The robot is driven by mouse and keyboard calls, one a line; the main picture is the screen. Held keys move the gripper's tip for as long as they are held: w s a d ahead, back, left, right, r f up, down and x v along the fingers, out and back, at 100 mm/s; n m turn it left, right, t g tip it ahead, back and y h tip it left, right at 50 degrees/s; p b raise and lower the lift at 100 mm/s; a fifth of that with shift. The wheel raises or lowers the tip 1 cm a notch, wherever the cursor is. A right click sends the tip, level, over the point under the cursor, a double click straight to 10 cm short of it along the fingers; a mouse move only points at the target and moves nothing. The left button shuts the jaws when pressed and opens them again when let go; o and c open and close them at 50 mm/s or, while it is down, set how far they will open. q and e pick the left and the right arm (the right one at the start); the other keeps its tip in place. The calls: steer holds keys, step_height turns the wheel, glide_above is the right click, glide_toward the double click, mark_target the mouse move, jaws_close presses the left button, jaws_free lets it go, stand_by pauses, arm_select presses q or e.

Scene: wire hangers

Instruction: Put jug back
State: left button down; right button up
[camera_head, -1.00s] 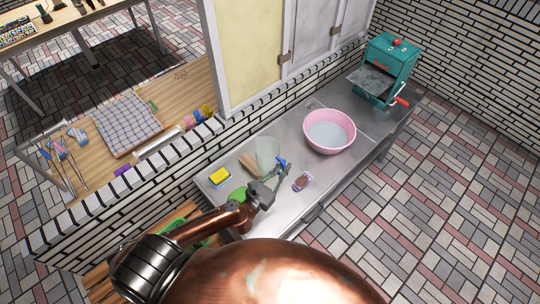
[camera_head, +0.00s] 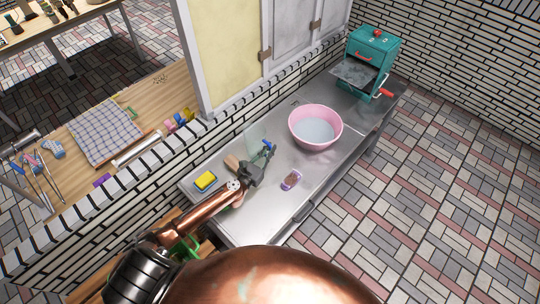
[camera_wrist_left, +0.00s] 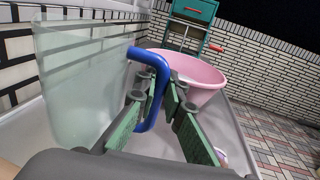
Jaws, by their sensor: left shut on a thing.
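The jug is clear and pale, with a blue handle. In the head view it is a faint shape (camera_head: 256,136) on or just above the metal counter (camera_head: 250,218), behind my left gripper (camera_head: 261,161). In the left wrist view the jug (camera_wrist_left: 78,85) fills the left side and looks upright. My left gripper (camera_wrist_left: 156,95) is shut on its blue handle (camera_wrist_left: 157,72), which passes between the green-padded fingers. I cannot tell whether the jug's base touches the counter. My right gripper is not in view.
A pink basin (camera_head: 315,112) stands right of the jug. A yellow sponge (camera_head: 205,180) lies to the left, and a small purple-and-brown item (camera_head: 291,180) in front. A teal machine (camera_head: 372,55) stands at the counter's far end. A brick wall with a window runs behind.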

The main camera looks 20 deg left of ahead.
arm_select(q)
steer(key=shift+w+a+f+b, duration=0.15)
steer(key=shift+f+b, duration=0.35)
steer(key=shift+f, duration=0.4)
steer(key=shift+w+d+f+b, duration=0.1)
steer(key=shift+f+b, duration=0.4)
steer(key=shift+f, duration=0.4)
steer(key=shift+f, duration=0.2)
steer(key=c, duration=2)
jaws_free()
steer(key=shift+r, duration=0.15)
steer(key=shift+s, duration=0.2)
steer(key=shift+s+a+b, duration=0.1)
steer(key=shift+s+a, duration=0.2)
steer(key=shift+s, duration=1.65)
steer(key=shift+s+a+b, duration=0.1)
steer(key=shift+s+a, duration=0.15)
steer(key=shift+s, duration=1.65)
steer(key=shift+s+a+b, duration=0.1)
steer(key=shift+s+a, duration=0.2)
steer(key=shift+s, duration=1.65)
